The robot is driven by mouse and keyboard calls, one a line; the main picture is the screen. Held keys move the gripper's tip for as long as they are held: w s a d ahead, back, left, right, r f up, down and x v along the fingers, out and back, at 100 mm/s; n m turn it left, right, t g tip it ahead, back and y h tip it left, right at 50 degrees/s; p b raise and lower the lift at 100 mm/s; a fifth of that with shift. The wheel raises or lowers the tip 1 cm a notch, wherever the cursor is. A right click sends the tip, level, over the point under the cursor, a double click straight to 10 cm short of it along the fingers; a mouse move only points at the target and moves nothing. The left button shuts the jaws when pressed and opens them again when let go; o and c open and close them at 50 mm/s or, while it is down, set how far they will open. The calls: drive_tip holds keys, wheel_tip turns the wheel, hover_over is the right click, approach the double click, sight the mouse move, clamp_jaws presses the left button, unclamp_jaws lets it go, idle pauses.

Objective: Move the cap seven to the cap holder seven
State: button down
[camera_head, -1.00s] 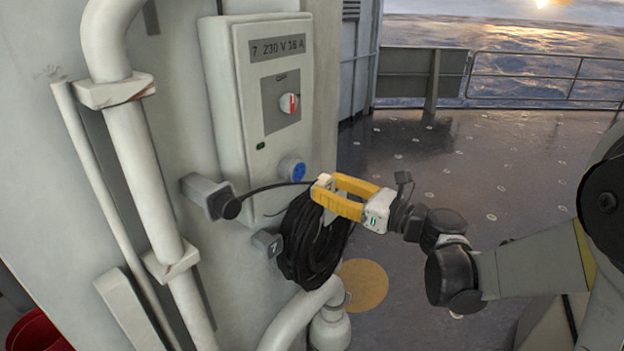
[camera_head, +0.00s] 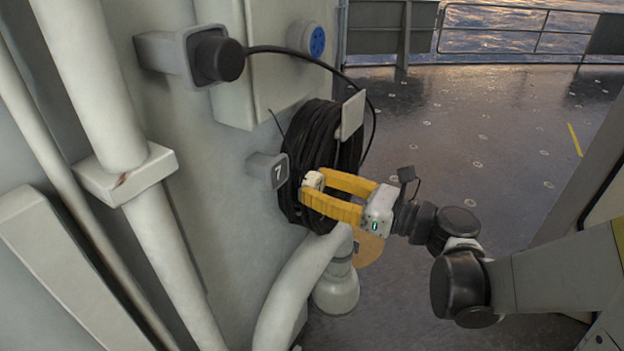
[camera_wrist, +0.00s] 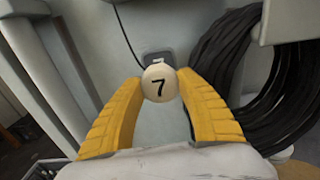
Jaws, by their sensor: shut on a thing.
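Cap seven (camera_wrist: 160,83) is a round white cap with a black 7, held between the yellow fingers of my gripper (camera_wrist: 160,95) in the wrist view. In the head view the cap (camera_head: 313,181) shows as a small white piece at the fingertips of my gripper (camera_head: 320,192). Cap holder seven (camera_head: 268,170) is a grey block marked 7 on the wall, left of and slightly above the fingertips. It also shows in the wrist view (camera_wrist: 159,58), just behind and above the cap, partly hidden. The cap appears apart from the holder.
A black cable coil (camera_head: 322,135) hangs right of the holder, close behind my fingers. A black plug (camera_head: 219,60) sits in a grey holder at upper left. A blue socket (camera_head: 316,41) is above. A pipe (camera_head: 290,300) curves below. Open deck lies right.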

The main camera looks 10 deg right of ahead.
sight(279, 173)
drive_tip(key=shift+x, duration=2.85)
drive_tip(key=shift+w+a, duration=0.35)
drive_tip(key=shift+a, duration=0.1)
drive_tip(key=c, duration=0.8)
unclamp_jaws()
